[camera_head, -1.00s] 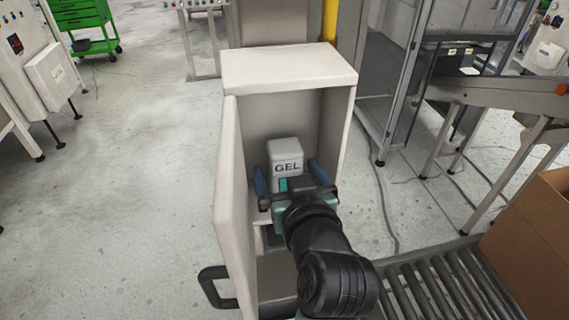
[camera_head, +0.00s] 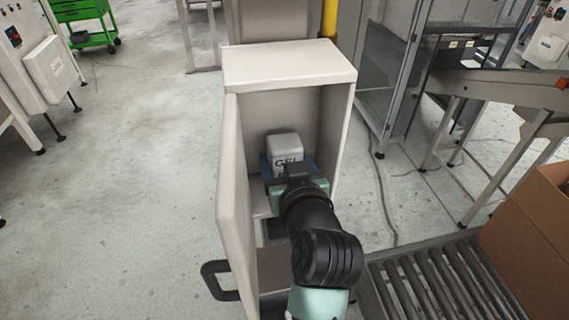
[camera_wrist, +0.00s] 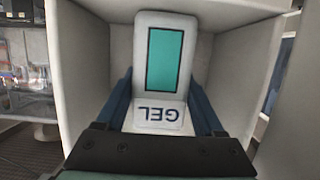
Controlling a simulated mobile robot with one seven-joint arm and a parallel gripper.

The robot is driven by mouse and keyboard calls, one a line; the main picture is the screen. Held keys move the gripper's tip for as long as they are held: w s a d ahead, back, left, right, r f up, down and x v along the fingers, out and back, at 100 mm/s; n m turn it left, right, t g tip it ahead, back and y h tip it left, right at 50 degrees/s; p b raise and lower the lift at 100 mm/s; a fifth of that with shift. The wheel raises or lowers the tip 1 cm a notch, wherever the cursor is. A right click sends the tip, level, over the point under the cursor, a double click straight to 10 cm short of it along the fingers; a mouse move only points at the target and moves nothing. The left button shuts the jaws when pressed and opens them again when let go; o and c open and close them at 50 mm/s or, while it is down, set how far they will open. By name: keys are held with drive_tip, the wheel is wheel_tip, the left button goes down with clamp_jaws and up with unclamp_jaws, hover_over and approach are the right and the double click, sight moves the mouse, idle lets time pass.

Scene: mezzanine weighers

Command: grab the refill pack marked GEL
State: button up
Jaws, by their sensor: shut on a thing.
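The white refill pack marked GEL (camera_head: 285,146) stands inside an open white cabinet (camera_head: 290,66). In the wrist view the pack (camera_wrist: 160,116) shows upside-down GEL lettering and a teal panel. My gripper (camera_head: 288,168) reaches into the cabinet in front of the pack and covers its lower part in the head view. In the wrist view the blue fingers of my gripper (camera_wrist: 160,105) lie along both sides of the pack, shut on it. The pack's back and base are hidden.
The cabinet door (camera_head: 237,200) stands open just left of my arm. A roller conveyor (camera_head: 430,285) and a cardboard box (camera_head: 530,225) are at the right. A grey metal frame (camera_head: 385,90) stands behind right.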

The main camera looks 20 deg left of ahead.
clamp_jaws()
drive_tip(key=shift+r, duration=0.2)
